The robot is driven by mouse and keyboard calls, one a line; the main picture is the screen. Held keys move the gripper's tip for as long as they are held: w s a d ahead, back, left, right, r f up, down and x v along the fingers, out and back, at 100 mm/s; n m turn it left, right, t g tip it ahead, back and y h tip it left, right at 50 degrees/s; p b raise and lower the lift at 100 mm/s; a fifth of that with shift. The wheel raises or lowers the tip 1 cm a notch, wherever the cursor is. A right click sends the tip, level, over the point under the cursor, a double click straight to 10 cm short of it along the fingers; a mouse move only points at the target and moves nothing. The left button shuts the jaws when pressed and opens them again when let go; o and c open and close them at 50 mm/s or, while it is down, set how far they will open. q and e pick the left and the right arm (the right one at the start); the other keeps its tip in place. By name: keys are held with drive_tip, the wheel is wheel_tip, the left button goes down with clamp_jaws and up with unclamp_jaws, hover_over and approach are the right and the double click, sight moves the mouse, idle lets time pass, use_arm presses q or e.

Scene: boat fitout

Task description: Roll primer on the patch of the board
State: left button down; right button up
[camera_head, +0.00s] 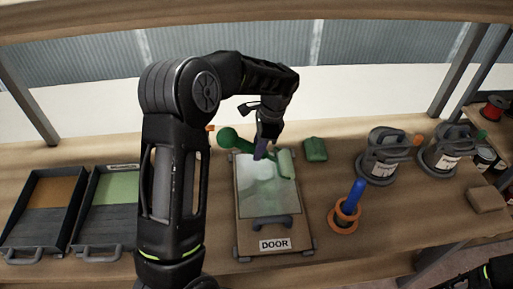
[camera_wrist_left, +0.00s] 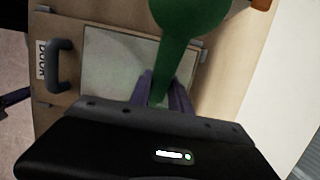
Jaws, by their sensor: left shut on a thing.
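The board (camera_head: 243,232), labelled DOOR, lies on the bench with a dark handle near its front edge. Its patch (camera_head: 265,198) is pale grey-green with uneven whitish areas. My left gripper (camera_head: 262,151) is shut on the green handle of the roller (camera_head: 230,138). The roller's pale green sleeve (camera_head: 286,164) is at the far right part of the patch; I cannot tell whether it touches. In the left wrist view the roller's handle (camera_wrist_left: 185,25) rises between the fingers (camera_wrist_left: 164,92), and the patch (camera_wrist_left: 112,62) lies behind.
A tray with pale green paint (camera_head: 118,187) and a tray with brown-orange content (camera_head: 52,192) stand left.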

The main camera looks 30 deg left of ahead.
sight(242, 150)
use_arm(q)
drive_tip(key=shift+s+a, duration=0.75)
drive_tip(key=shift+a, duration=0.2)
drive_tip(key=shift+s+a, duration=0.7)
drive_tip(key=shift+a, duration=0.25)
drive_tip(key=shift+f, duration=0.1)
drive_tip(key=shift+s+a, duration=0.7)
drive_tip(key=shift+a, duration=0.25)
drive_tip(key=shift+s+a, duration=0.7)
drive_tip(key=shift+a, duration=0.25)
drive_tip(key=s+a, duration=0.1)
drive_tip(key=a, duration=0.1)
drive_tip(key=s+a, duration=0.2)
